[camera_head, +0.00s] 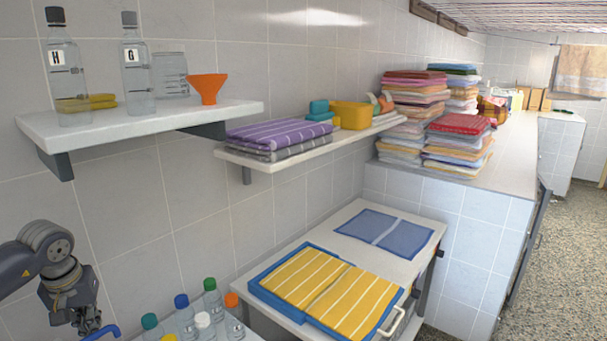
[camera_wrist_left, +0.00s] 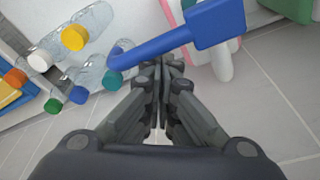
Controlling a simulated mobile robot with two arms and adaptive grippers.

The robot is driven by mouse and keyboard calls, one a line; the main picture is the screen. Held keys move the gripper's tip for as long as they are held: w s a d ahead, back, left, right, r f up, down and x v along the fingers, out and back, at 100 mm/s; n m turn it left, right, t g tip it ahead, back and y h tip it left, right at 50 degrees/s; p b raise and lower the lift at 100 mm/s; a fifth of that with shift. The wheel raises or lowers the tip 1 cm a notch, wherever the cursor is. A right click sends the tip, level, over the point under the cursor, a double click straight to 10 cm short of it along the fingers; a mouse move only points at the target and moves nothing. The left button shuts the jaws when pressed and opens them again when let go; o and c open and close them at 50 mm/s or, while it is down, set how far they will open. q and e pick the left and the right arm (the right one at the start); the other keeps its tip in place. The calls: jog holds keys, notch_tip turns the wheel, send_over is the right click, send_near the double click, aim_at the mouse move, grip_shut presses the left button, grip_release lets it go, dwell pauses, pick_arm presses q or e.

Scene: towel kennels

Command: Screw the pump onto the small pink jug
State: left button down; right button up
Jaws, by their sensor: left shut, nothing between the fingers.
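My left gripper (camera_head: 90,326) hangs at the lower left of the head view. In the left wrist view its fingers (camera_wrist_left: 162,66) are closed with nothing between them. They lie right beside the long spout of a blue pump (camera_wrist_left: 214,24); I cannot tell whether they touch it. The spout's tip (camera_head: 101,332) shows by the gripper in the head view. A pink and white body, perhaps the pink jug (camera_wrist_left: 172,11), shows partly behind the pump head. Whether the pump is seated on it is hidden. My right gripper is not in view.
Several clear bottles with coloured caps (camera_head: 184,318) stand close to the gripper. Above is a white shelf (camera_head: 200,117) with two bottles and an orange funnel (camera_head: 207,88). A table with yellow striped towels (camera_head: 318,288) stands to the right. A green object (camera_wrist_left: 290,8) shows at the wrist view's top right.

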aim_at(103, 335)
pick_arm(q)
jog(key=shift+d, duration=0.35)
jog(key=shift+s+d, duration=0.1)
jog(key=shift+s+d, duration=0.2)
jog(key=shift+d, duration=0.35)
jog(key=shift+s+d, duration=0.1)
jog(key=shift+d, duration=0.05)
jog(key=shift+s+d, duration=0.3)
jog(key=shift+d, duration=0.15)
dwell(0.4)
jog(key=shift+s+d, duration=0.45)
jog(key=shift+d, duration=0.05)
